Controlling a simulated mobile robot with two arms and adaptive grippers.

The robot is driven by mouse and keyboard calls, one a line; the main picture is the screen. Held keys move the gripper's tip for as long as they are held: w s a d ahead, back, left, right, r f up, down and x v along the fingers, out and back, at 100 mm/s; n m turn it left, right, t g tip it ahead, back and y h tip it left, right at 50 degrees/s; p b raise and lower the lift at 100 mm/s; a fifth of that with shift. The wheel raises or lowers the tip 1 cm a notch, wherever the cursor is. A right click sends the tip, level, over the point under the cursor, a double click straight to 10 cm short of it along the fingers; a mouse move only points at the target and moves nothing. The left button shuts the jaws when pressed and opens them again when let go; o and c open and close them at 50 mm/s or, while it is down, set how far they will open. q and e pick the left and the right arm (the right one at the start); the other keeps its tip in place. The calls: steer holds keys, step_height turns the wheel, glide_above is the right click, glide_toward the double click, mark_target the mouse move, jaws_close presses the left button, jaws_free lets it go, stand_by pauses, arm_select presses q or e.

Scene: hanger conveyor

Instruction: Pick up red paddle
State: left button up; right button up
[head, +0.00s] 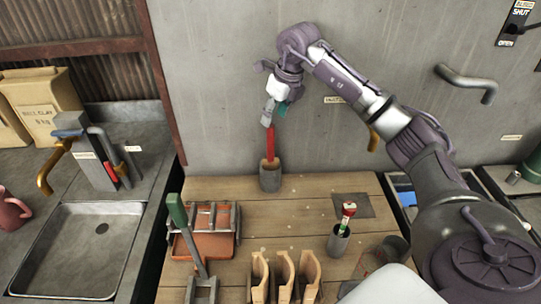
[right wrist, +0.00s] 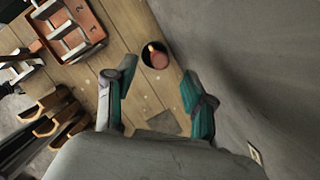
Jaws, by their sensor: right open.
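A long red paddle (head: 270,144) stands upright in a grey cup (head: 270,181) at the back of the wooden table, close to the wall. In the right wrist view, the red paddle (right wrist: 154,48) is seen end-on inside the dark cup mouth (right wrist: 156,61). My right gripper (head: 274,113) points down just above the paddle's top. In the right wrist view my right gripper (right wrist: 158,74) is open with nothing between its fingers, and the paddle lies ahead of the gap. I cannot tell whether they touch. My left gripper is not in view.
A second cup (head: 338,244) holds a red-topped green item (head: 347,216). An orange tray with a metal rack (head: 207,246) and wooden holders (head: 284,270) stand nearer. The wall (head: 225,90) is close behind the paddle. A sink (head: 85,245) is at left.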

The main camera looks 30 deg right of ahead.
mark_target(273, 127)
steer(key=shift+x, duration=1.1)
steer(key=shift+w+f, duration=0.15)
steer(key=shift+f, duration=0.1)
steer(key=p+x, duration=0.1)
steer(key=x, duration=0.1)
steer(key=p+x, duration=0.2)
steer(key=shift+s+f, duration=0.15)
steer(key=shift+s, duration=0.25)
steer(key=shift+w+f, duration=0.2)
steer(key=shift+f, duration=0.25)
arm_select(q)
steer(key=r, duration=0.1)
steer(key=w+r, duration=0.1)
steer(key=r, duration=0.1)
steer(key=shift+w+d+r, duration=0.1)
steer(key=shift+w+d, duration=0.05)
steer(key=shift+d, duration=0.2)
arm_select(e)
jaws_close()
